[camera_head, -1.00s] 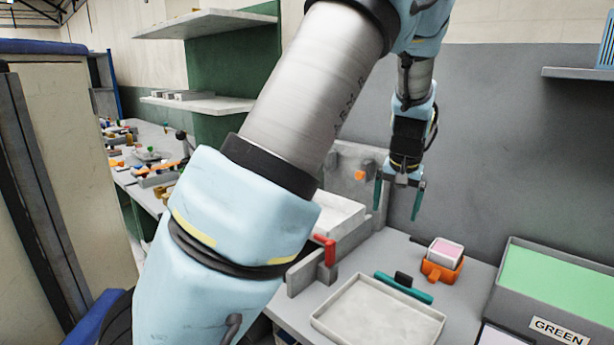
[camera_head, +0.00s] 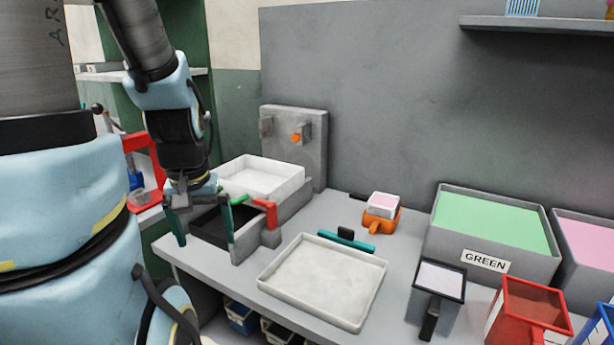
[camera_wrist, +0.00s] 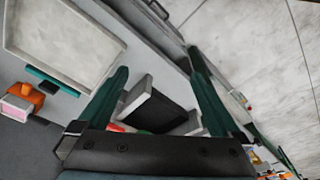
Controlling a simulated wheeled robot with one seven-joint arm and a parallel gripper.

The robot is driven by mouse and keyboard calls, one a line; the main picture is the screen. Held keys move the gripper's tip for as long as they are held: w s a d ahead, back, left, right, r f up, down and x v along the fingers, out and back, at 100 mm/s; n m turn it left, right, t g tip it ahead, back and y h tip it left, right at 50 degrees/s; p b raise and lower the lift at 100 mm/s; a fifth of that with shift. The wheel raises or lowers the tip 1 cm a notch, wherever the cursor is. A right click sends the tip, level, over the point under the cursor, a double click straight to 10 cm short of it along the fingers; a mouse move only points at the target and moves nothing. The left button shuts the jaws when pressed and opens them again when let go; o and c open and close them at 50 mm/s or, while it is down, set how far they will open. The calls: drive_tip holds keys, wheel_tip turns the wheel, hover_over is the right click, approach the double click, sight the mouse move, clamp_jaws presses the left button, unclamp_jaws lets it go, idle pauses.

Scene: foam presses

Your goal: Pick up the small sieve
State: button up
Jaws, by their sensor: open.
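A small square frame with a dark rim, a pale inside and a black handle (camera_head: 438,283) lies on the bench in front of the green bin; it looks like the small sieve, though I cannot see any mesh. My gripper (camera_head: 205,245) is open and empty, far to its left, pointing down by the front of the grey press. The sieve-like frame is not in the wrist view.
The grey press (camera_head: 268,238) has a red handle. A pale tray (camera_head: 318,318), a teal-handled tool (camera_head: 345,240) and an orange holder (camera_head: 377,224) with a pink-topped box stand between. The green bin (camera_head: 450,232), a pink bin (camera_head: 585,225) and a red container (camera_head: 525,318) crowd the right.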

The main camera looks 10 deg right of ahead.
drive_tip(key=w+d+m, duration=0.2)
drive_tip(key=w+d, duration=0.3)
drive_tip(key=w, duration=0.2)
drive_tip(key=m+t+h+b, duration=0.2)
drive_tip(key=m+h, duration=0.1)
drive_tip(key=m, duration=0.2)
approach(360, 196)
drive_tip(key=p+x, duration=0.2)
drive_tip(key=x, duration=0.3)
drive_tip(key=shift+d, duration=0.1)
drive_tip(key=p+x, duration=0.3)
drive_tip(key=x, duration=0.1)
drive_tip(key=shift+w+d+f, duration=0.15)
drive_tip(key=shift+w, duration=0.05)
drive_tip(key=shift+w+d+f+p, duration=0.15)
drive_tip(key=shift+f+p, duration=0.2)
drive_tip(key=shift+f, duration=0.25)
drive_tip(key=c, duration=1.4)
